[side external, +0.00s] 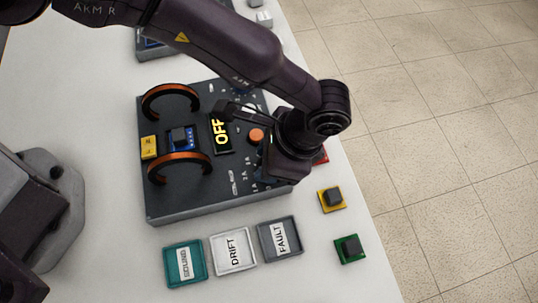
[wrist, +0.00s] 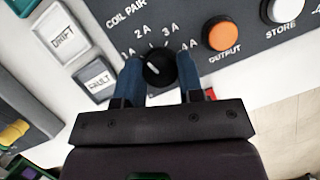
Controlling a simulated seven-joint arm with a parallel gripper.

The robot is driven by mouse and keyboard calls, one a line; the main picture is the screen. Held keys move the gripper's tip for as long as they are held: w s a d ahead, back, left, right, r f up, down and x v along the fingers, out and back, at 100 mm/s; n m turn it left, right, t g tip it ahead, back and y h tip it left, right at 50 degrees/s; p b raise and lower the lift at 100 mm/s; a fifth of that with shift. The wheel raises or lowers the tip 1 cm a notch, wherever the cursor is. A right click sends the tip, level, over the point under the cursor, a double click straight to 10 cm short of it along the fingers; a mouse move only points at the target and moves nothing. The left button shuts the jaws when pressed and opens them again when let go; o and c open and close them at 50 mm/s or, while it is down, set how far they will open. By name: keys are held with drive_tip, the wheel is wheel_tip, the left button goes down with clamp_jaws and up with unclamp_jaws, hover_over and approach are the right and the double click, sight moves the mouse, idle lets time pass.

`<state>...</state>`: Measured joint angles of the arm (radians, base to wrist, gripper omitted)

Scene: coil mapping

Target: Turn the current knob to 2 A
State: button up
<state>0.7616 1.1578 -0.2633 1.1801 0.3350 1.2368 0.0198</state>
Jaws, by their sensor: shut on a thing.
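The current knob (wrist: 160,72) is black with a short white pointer line, and sits between labels 1 A to 4 A on the dark panel in the wrist view. The pointer line slants to the upper left, roughly between 1 A and 2 A; its exact setting is hard to tell. My gripper (wrist: 158,64) has its blue fingers on both sides of the knob, shut on it. In the side view my wrist hides the knob. The coil box (side external: 190,213) has two copper coils (side external: 180,168) and a display (side external: 221,133) reading OFF.
Trays marked DRIFT (side external: 233,252) and FAULT (side external: 280,240) and a teal tray (side external: 185,263) lie before the box. Yellow (side external: 332,199) and green (side external: 349,249) blocks stand right.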

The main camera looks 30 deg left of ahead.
drive_tip(key=shift+m+t, duration=0.6)
drive_tip(key=shift+m, duration=0.9)
drive_tip(key=o, duration=0.9)
drive_tip(key=v, duration=1.3)
drive_tip(key=shift+d, duration=0.1)
